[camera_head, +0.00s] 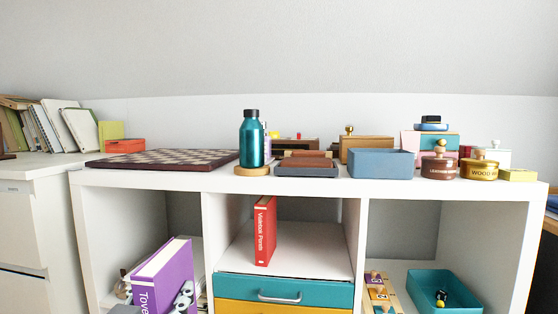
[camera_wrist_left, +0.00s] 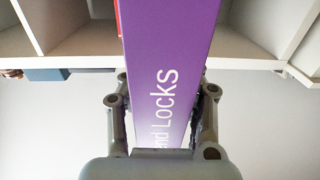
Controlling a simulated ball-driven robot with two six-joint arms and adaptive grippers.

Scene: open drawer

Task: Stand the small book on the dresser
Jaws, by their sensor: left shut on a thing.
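A purple book (camera_head: 163,268) with white spine lettering is held upright and tilted at the lower left, in front of the left part of the white dresser (camera_head: 210,187). My left gripper (camera_head: 154,290) is shut on it, with a finger on each side. In the left wrist view the purple book (camera_wrist_left: 168,45) runs up from between the fingers of my left gripper (camera_wrist_left: 163,95). A red book (camera_head: 265,232) stands in the middle compartment, above a teal drawer. My right gripper is not in view.
The dresser top holds a checkered board (camera_head: 165,158), a teal bottle (camera_head: 251,138), a blue-grey box (camera_head: 380,163) and several lidded containers. The compartment floor right of the red book is bare. A teal tray (camera_head: 445,289) sits in the right compartment.

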